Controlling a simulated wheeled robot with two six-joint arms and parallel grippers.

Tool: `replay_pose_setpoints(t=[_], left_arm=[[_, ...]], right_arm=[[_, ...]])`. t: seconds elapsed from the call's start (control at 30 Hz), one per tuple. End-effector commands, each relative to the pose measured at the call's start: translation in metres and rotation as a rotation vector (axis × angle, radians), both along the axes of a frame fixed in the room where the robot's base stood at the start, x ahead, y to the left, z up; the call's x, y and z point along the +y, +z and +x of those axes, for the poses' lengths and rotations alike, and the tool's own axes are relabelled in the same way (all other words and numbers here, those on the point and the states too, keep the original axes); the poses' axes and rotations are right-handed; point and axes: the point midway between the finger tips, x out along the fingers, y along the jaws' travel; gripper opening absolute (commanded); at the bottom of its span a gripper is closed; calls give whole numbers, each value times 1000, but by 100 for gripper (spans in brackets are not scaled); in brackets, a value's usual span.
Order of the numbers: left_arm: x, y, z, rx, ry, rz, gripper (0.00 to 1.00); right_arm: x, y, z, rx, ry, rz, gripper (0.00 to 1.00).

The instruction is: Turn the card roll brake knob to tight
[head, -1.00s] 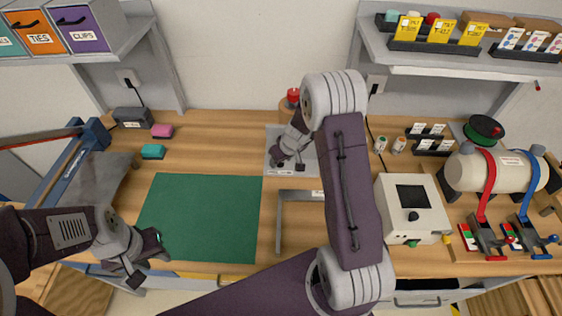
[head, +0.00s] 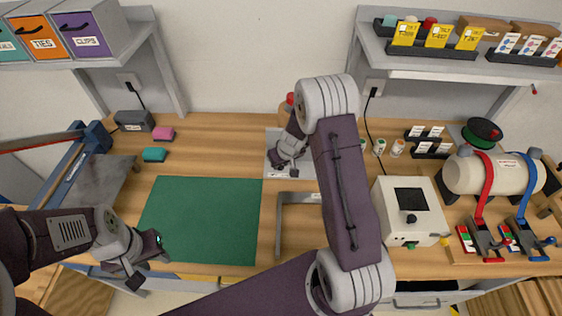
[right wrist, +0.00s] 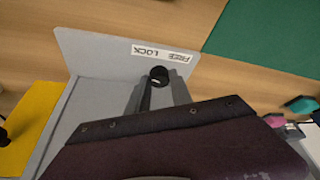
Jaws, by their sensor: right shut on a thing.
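A black round knob (right wrist: 159,75) with a pale mark sits by a grey plate (right wrist: 100,50) in the right wrist view. A white label (right wrist: 163,54) on the plate reads FREE and LOCK, upside down in this view. My right gripper (right wrist: 160,88) is shut on the knob, one finger at each side.
The green mat (head: 200,220) lies flat and empty. A grey bracket (head: 280,225) stands beside it. A white box with a dark screen (head: 410,210) and a strapped cream cylinder (head: 480,175) are at the right. Pink (head: 163,133) and teal (head: 154,155) blocks lie at the back left.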

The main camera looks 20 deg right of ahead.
Motion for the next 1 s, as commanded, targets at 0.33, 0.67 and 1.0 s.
replay_pose_setpoints(t=[0.33,0.67,1.0], left_arm=[[0,82,0,0,0,0,36],[0,174,0,0,0,0,36],[0,194,0,0,0,0,36]], right_arm=[[3,15,0,2,-302,-1,0],[4,14,2,-5,-589,-1,0],[3,3,5,-12,-779,-2,0]])
